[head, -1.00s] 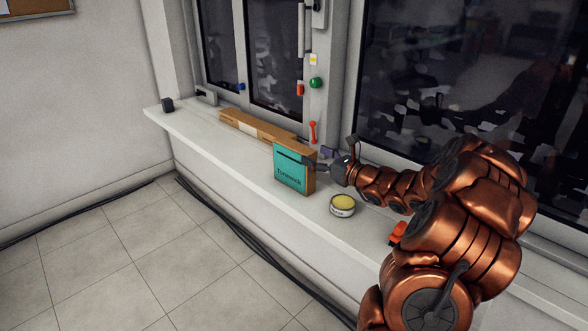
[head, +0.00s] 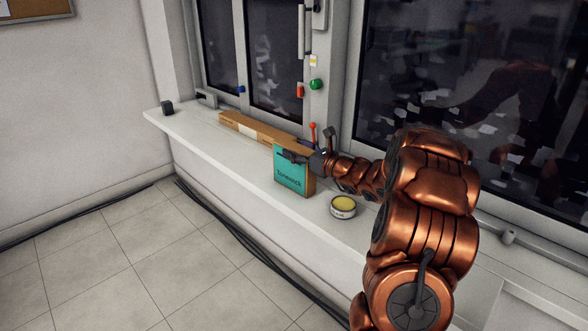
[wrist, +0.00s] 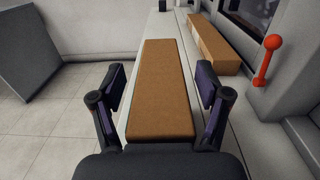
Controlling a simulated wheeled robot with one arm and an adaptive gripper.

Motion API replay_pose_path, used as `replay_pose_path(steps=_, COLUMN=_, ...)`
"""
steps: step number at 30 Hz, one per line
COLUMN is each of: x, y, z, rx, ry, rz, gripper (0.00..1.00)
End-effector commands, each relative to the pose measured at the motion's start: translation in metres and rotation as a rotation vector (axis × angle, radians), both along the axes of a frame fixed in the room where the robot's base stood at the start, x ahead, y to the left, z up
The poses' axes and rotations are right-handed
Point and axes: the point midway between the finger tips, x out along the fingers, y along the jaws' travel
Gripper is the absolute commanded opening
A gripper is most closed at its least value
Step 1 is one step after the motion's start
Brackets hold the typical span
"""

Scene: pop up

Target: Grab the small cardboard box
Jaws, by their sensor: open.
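The small cardboard box (head: 291,177) stands upright on the window sill, with a teal printed front and brown sides. In the wrist view its plain brown top (wrist: 162,88) runs away from me between the fingers. My gripper (head: 290,156) is at the top of this box. In the wrist view my gripper (wrist: 161,78) is open, with one finger on each side of the box and visible gaps between. The lower part of the box is hidden in the wrist view.
A long cardboard box (head: 240,128) lies behind on the sill (head: 213,144), against the window. A round tin with a yellow top (head: 343,205) stands to the right. A red handle (head: 313,131) is on the window frame. A small black object (head: 167,107) sits at the sill's far end.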

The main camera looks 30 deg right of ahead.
Motion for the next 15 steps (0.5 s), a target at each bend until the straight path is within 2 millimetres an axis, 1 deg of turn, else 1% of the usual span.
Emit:
replay_pose_path(steps=4, x=-0.0002, y=-0.0004, z=0.0001, rx=0.000, ry=0.000, rz=-0.001, gripper=0.76)
replay_pose_path(steps=15, x=-0.0004, y=-0.0006, z=-0.0001, rx=0.000, ry=0.000, rz=-0.001, gripper=0.38)
